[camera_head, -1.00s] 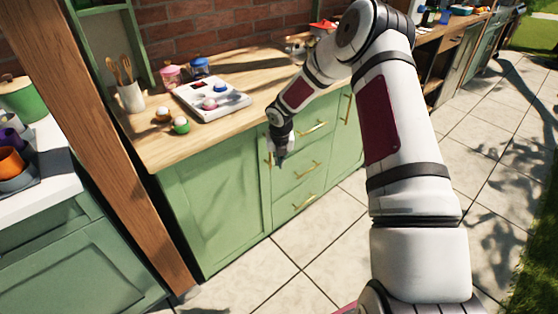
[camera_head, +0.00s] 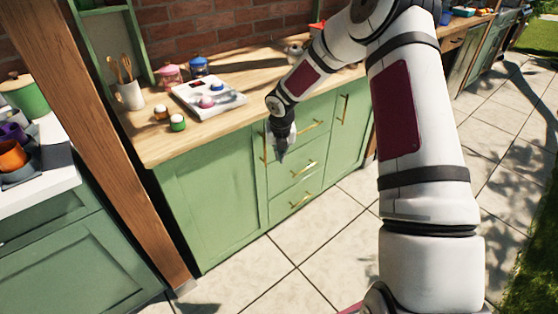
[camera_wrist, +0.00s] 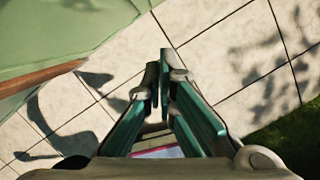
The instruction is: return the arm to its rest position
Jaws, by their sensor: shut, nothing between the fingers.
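My gripper (camera_head: 280,158) hangs pointing down in front of the green cabinet's drawers in the head view, below the level of the wooden counter. In the wrist view its fingers (camera_wrist: 164,75) are together with nothing between them, over the paved floor. My white arm with dark red panels reaches across the right half of the head view and bends down at the wrist.
The green cabinet (camera_head: 208,205) carries a wooden counter (camera_head: 160,148) with a white tray (camera_head: 205,110), pink jar (camera_head: 168,76), blue jar (camera_head: 198,67) and utensil holder (camera_head: 130,96). A wooden post (camera_head: 120,150) stands left. Paved floor (camera_head: 330,245) is open in front.

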